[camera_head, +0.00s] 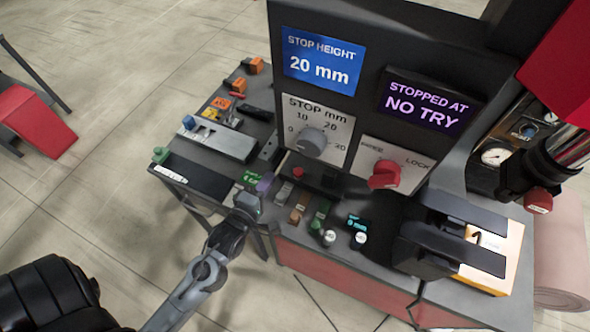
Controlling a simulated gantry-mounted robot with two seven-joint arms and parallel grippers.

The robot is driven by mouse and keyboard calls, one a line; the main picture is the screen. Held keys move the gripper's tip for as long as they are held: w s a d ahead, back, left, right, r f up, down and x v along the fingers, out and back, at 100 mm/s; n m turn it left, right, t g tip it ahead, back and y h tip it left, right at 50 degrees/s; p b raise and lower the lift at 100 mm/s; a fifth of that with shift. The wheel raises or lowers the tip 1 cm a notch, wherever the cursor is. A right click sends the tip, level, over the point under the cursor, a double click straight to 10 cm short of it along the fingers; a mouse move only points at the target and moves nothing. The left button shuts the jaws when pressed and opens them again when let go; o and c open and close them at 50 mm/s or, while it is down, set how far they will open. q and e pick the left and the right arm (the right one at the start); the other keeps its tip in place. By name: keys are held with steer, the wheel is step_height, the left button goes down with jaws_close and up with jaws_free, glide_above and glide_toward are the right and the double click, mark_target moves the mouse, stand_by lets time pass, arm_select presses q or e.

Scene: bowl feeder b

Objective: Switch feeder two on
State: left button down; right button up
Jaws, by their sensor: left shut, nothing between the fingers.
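A dark control console (280,222) carries a row of small controls. They include a purple piece (264,184), a red button (298,172), a brown block (295,216) and a green piece (318,222). Their labels are too small to read, so I cannot tell which one is feeder two's switch. My left gripper (247,204) is shut and empty at the console's near left edge, close to the purple piece. I cannot tell whether it touches anything.
A blue display (323,60) reads "STOP HEIGHT 20 mm". A purple-lettered display (428,107) reads "STOPPED AT NO TRY". A grey dial (311,141) and red knob (384,174) sit below.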

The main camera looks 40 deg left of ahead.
arm_select(q)
steer(key=f+b, duration=0.1)
steer(key=f, duration=0.1)
steer(key=f+b, duration=0.2)
steer(key=shift+a+f, duration=0.2)
steer(key=shift+f, duration=0.2)
arm_select(e)
step_height(320, 180, down, 5)
steer(key=shift+a+r, duration=0.15)
steer(key=shift+r, duration=0.05)
arm_select(q)
steer(key=shift+w, duration=0.15)
steer(key=x, duration=1.3)
steer(key=shift+w, duration=0.3)
arm_select(e)
steer(key=shift+f, duration=0.15)
arm_select(q)
steer(key=shift+a+f, duration=0.1)
steer(key=shift+a, duration=0.05)
